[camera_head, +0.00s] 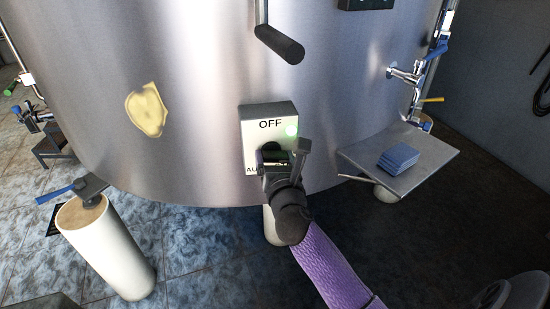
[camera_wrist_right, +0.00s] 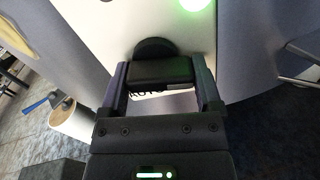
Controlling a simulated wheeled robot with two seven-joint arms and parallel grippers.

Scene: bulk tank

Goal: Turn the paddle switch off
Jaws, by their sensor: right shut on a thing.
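The paddle switch (camera_head: 251,138) is a pale plate on a dark box on the steel tank, marked OFF at the top and AUTO at the bottom. A green lamp glows at its right side. Its black paddle (camera_wrist_right: 160,72) sits over the lower AUTO end, and part of that label is covered. My right gripper (camera_head: 283,160) reaches up from below and is shut on the paddle, with one finger on each side; the right wrist view shows this gripper (camera_wrist_right: 162,88) close up. In the head view it hides much of the paddle. My left gripper is not in view.
A dark handle (camera_head: 279,44) juts from the tank above the switch. A metal shelf (camera_head: 425,172) with blue pads (camera_head: 398,157) stands to the right, below a blue-handled valve (camera_head: 408,73). A yellowish patch (camera_head: 146,110) is on the tank.

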